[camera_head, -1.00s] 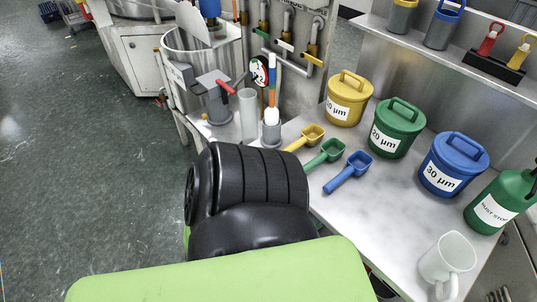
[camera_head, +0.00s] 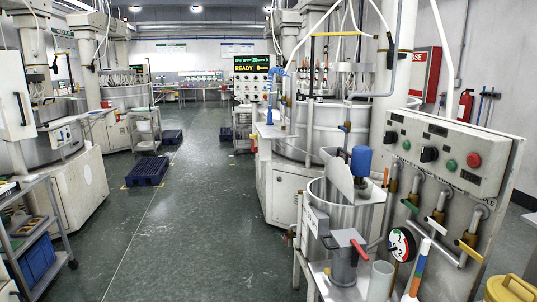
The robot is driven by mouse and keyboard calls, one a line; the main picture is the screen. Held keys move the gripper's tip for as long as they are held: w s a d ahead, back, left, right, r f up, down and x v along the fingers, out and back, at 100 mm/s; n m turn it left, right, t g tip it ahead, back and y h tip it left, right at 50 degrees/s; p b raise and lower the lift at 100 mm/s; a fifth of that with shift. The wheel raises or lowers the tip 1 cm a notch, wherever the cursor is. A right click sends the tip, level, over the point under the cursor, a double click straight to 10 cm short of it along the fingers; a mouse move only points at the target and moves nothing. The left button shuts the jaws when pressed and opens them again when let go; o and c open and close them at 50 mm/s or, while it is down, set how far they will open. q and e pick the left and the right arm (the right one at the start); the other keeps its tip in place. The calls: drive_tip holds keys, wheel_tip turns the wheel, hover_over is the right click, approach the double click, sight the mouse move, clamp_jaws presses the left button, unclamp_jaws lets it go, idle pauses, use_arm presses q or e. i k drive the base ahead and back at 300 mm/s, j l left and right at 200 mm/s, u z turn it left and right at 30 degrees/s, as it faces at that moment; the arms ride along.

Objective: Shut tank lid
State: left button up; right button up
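The open-topped steel tank (camera_head: 341,214) stands right of centre on a bench. A light grey flat plate, which looks like its lid (camera_head: 338,178), stands tilted up at the tank's top. A blue motor (camera_head: 361,162) sits beside the plate above the tank. Part of the tank's mouth shows uncovered. Neither of my grippers is in view.
A control panel (camera_head: 447,152) with valves and pipes stands right of the tank. A grey fixture with a red handle (camera_head: 358,248) and a dial gauge (camera_head: 402,244) are in front. A trolley (camera_head: 38,238) stands left. The aisle floor (camera_head: 190,215) is clear.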

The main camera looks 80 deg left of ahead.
sight(337, 171)
drive_tip(key=i+l+u, duration=0.15)
drive_tip(key=u, duration=1.75)
drive_tip(key=l+u, duration=0.25)
drive_tip(key=l, duration=0.25)
